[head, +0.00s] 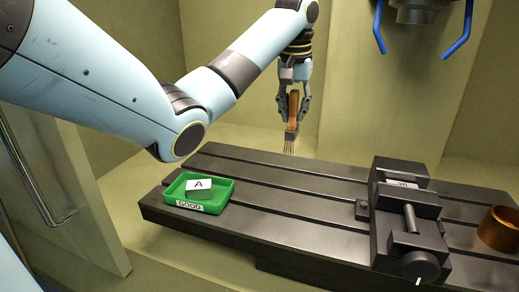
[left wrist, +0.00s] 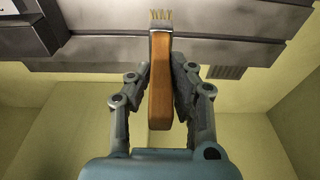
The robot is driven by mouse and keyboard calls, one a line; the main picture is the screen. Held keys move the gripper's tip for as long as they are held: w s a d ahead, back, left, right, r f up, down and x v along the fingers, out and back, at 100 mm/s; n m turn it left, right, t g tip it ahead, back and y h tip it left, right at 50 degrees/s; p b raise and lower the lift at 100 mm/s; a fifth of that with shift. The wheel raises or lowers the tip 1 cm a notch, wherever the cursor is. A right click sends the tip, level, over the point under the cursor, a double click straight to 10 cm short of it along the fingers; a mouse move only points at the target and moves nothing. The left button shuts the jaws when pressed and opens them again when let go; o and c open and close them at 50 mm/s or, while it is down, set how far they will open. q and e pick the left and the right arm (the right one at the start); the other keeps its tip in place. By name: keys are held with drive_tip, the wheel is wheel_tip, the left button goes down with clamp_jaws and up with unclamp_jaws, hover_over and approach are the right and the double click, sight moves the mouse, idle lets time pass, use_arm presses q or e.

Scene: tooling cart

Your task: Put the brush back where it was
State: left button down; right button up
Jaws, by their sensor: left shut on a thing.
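The brush has an orange-brown handle, a metal collar and pale bristles. My left gripper (head: 293,108) is shut on the handle of the brush (head: 292,127) and holds it upright, bristles down, in the air by the back edge of the dark slotted table (head: 290,206). In the left wrist view the brush (left wrist: 160,85) sits between the two fingers of my left gripper (left wrist: 160,88), its bristles pointing to the top of the picture. My right gripper does not show in either view.
A green tray (head: 221,207) marked "GOOD" with a card "A" stands on the table's left end. A dark vise (head: 402,222) stands on the right, with a copper-coloured ring (head: 498,229) beyond it. A spindle with blue hooks hangs above. The table's middle is clear.

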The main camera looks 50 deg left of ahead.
use_arm(q)
drive_tip(key=s+a+f+p, duration=0.2)
drive_tip(key=a+f, duration=0.7)
drive_tip(key=f, duration=0.1)
drive_tip(key=shift+s+a, duration=0.25)
drive_tip(key=shift+s, duration=0.05)
drive_tip(key=shift+f, duration=0.1)
drive_tip(key=c, duration=1.2)
unclamp_jaws()
drive_tip(key=r, duration=0.4)
drive_tip(key=s+r, duration=0.1)
drive_tip(key=r, duration=0.3)
drive_tip(key=d+r, duration=0.1)
drive_tip(key=r, duration=0.3)
drive_tip(key=shift+s+b, duration=0.3)
drive_tip(key=shift+b, duration=0.05)
